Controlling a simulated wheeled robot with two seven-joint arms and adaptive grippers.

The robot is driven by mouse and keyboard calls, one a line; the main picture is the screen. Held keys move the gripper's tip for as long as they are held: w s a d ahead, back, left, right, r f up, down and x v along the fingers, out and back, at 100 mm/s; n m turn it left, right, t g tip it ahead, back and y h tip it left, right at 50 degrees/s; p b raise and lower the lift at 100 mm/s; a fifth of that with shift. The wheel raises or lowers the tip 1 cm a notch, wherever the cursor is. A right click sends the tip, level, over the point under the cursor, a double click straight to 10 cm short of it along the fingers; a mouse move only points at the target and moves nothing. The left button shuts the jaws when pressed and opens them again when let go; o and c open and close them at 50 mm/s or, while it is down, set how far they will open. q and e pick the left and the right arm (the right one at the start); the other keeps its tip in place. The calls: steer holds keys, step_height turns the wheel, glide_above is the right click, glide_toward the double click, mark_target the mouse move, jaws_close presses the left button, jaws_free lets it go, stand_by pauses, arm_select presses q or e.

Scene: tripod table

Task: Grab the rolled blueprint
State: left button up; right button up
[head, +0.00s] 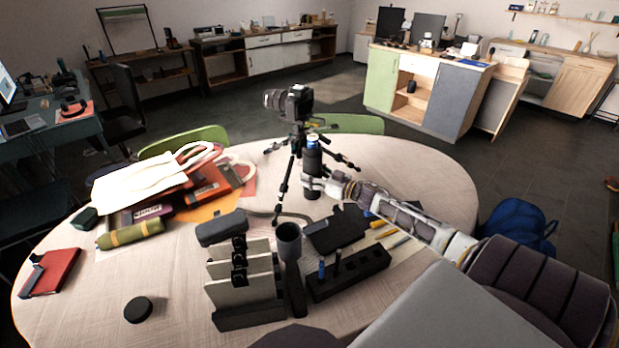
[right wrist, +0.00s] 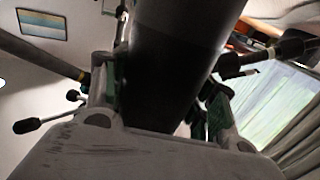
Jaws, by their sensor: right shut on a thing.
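A dark upright cylinder (head: 312,178) with a blue top stands in the middle of the round table, beside the camera tripod. I cannot tell whether it is the rolled blueprint. My right gripper (head: 314,184) is shut on its side, reaching in from the right. In the right wrist view the cylinder (right wrist: 170,65) fills the middle, between the two fingers (right wrist: 165,105) with green pads. An olive roll with orange bands (head: 130,233) lies at the table's left. No other clear roll of paper shows. My left gripper is not in view.
The camera tripod (head: 297,150) has legs spread close to my right gripper. Organisers (head: 245,285), a pen block (head: 348,272) and a grey cup (head: 288,240) crowd the front. Bags and books (head: 175,180) lie left. The table's front left (head: 90,300) is mostly clear.

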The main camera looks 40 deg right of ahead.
steer(key=shift+w+a+r, duration=0.15)
steer(key=shift+w, duration=0.2)
steer(key=shift+w+f, duration=0.15)
steer(key=shift+f, duration=0.5)
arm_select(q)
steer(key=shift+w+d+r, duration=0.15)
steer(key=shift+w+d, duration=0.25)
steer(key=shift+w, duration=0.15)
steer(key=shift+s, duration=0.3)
arm_select(e)
steer(key=shift+f, duration=0.1)
steer(key=o, duration=1.2)
steer(key=shift+o, duration=0.2)
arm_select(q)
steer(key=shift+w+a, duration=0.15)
arm_select(e)
steer(key=shift+s, duration=0.25)
